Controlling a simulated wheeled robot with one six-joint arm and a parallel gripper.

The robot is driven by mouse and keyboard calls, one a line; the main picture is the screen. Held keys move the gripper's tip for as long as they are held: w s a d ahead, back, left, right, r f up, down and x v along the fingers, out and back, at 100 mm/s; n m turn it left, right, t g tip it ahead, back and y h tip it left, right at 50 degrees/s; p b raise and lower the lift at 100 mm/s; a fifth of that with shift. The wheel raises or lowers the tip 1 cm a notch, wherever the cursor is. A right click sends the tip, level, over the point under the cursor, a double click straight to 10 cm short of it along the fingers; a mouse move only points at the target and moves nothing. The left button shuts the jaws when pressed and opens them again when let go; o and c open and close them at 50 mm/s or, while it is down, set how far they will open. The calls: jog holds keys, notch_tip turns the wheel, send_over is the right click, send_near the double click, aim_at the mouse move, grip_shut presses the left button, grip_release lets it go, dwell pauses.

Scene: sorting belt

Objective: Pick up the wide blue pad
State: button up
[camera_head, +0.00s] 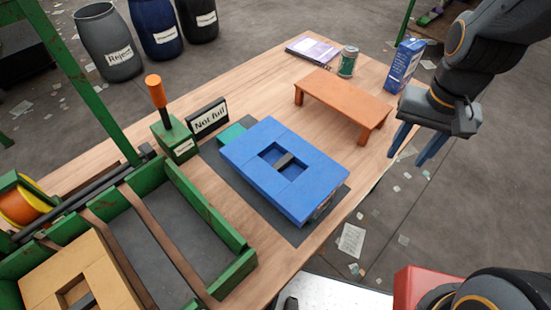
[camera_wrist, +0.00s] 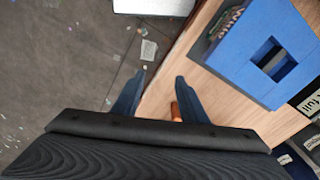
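The wide blue pad (camera_head: 310,178) lies on a dark grey mat (camera_head: 293,235) on the wooden table. It is a thick blue block with a rectangular hole in its middle, where a dark bar shows. In the wrist view the blue pad (camera_wrist: 240,65) is at the upper right, with lettering on its side. My gripper (camera_head: 410,152) hangs past the table's right edge, to the right of the pad and apart from it. Its blue fingers (camera_wrist: 150,100) are spread, with nothing between them.
An orange bench (camera_head: 345,98), a can (camera_head: 348,62) and a blue carton (camera_head: 405,65) stand at the table's back. A "Not full" sign (camera_head: 207,118) and an orange-handled lever (camera_head: 157,92) stand left of the pad. A green-framed belt (camera_head: 175,240) holds a tan pad (camera_head: 105,255).

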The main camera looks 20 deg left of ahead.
jog(key=w+a+m+p, duration=0.1)
jog(key=a+m+p, duration=0.1)
jog(key=a, duration=1.2)
jog(key=m+p, duration=0.1)
jog(key=m, duration=0.1)
send_over(283, 161)
jog(key=shift+d+f+g, duration=0.15)
jog(key=shift+f+g, duration=0.15)
jog(key=shift+f, duration=0.5)
jog(key=shift+s+f+m, duration=0.15)
jog(key=shift+f+m, duration=0.1)
jog(key=shift+m, duration=0.05)
jog(key=shift+a+f+p, duration=0.2)
jog(key=shift+f+p, duration=1.05)
jog(key=shift+f, duration=2.45)
grip_shut()
